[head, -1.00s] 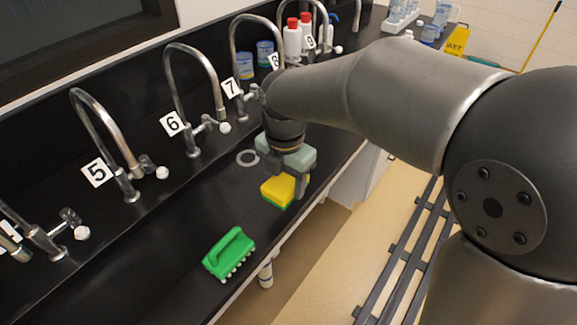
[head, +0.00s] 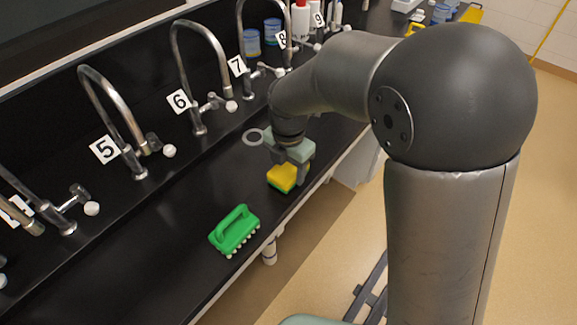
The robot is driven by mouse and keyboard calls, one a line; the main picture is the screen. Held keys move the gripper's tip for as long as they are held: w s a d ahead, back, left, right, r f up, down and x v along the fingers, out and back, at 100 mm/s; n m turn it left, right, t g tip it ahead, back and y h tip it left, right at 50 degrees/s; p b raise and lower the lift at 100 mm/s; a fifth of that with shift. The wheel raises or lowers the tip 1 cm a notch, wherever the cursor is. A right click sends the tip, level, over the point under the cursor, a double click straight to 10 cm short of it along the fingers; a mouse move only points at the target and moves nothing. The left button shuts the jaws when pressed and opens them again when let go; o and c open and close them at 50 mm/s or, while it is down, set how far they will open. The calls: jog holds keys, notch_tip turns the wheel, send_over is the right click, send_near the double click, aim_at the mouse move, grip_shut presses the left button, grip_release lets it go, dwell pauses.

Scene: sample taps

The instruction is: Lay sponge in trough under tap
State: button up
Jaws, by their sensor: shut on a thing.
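The sponge (head: 284,179), yellow with a green layer, is at the front part of the black counter, right of the green brush. My gripper (head: 289,168) points down over it and is shut on it. I cannot tell whether the sponge touches the counter or is just above it. The curved metal taps stand in a row along the back, including tap 5 (head: 113,107), tap 6 (head: 199,77) and tap 7 (head: 247,45). The trough is a dark strip (head: 165,190) below the tap spouts; its depth is hard to see.
A green brush (head: 235,230) lies on the counter left of my gripper. A pale ring (head: 253,137) lies behind the sponge. Blue-labelled tubs (head: 252,43) and red-capped bottles (head: 300,20) stand farther back. Bare counter lies between brush and sponge.

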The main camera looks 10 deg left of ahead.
aim_at(289, 166)
jog(key=shift+f, duration=0.25)
jog(key=o, duration=0.9)
jog(key=shift+r, duration=0.2)
jog(key=r+b, duration=0.1)
jog(key=r, duration=1.6)
jog(key=shift+w+r, duration=0.2)
